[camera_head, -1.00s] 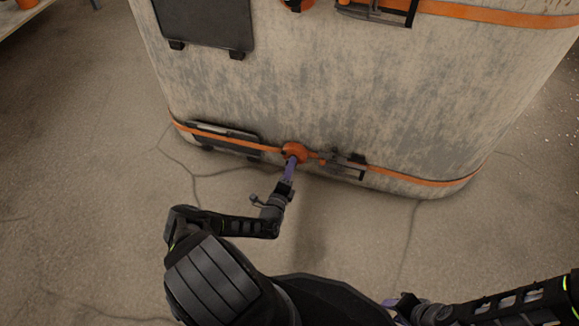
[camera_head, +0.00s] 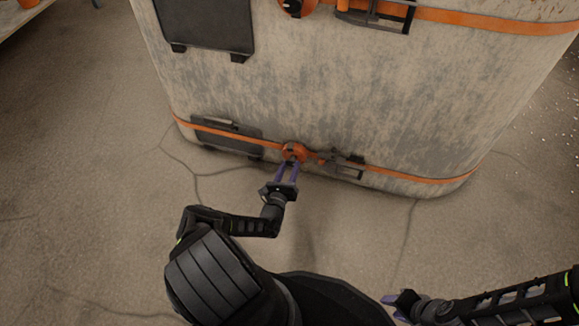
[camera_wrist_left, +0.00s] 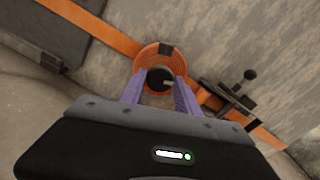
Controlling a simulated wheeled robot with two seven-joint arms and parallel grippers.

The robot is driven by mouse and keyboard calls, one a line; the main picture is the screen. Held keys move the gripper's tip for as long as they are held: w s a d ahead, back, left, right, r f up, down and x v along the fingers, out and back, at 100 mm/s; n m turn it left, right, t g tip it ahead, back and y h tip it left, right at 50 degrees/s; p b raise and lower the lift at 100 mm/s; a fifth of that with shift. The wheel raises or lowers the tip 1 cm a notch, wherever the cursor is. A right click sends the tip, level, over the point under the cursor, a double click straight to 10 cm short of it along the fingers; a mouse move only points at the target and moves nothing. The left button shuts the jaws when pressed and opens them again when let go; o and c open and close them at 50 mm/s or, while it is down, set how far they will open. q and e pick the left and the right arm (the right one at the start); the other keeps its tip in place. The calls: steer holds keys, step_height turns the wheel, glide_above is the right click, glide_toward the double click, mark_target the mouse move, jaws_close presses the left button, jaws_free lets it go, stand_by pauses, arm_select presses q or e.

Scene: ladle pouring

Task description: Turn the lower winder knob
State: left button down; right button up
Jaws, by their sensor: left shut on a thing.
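The lower winder knob (camera_head: 294,152) is a round orange piece with a black centre, set on the lower orange strap of the large weathered block. In the left wrist view the orange ring (camera_wrist_left: 160,56) and its black knob centre (camera_wrist_left: 158,80) show between my purple fingers. My left gripper (camera_head: 288,166) is shut on the knob, one finger on each side; the fingertips partly cover it. My right gripper (camera_head: 392,299) is at the lower right, away from the block; its finger gap is not clear.
The lower orange strap (camera_head: 420,180) runs around the block (camera_head: 350,90). A dark latch (camera_head: 343,165) sits just right of the knob, and a dark panel (camera_head: 225,137) to its left. An upper winder (camera_head: 292,6) is above. The cracked floor in front is clear.

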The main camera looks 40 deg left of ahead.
arm_select(q)
steer(key=shift+m, duration=1.2)
steer(key=c, duration=0.9)
jaws_free()
steer(key=shift+p, duration=0.3)
steer(key=shift+s+d+p, duration=0.2)
steer(key=shift+s+p, duration=0.1)
steer(key=shift+s, duration=0.3)
steer(key=p+v, duration=0.1)
steer(key=v, duration=0.5)
steer(key=shift+s+d+p, duration=0.15)
steer(key=shift+s+p, duration=0.1)
steer(key=shift+p, duration=0.15)
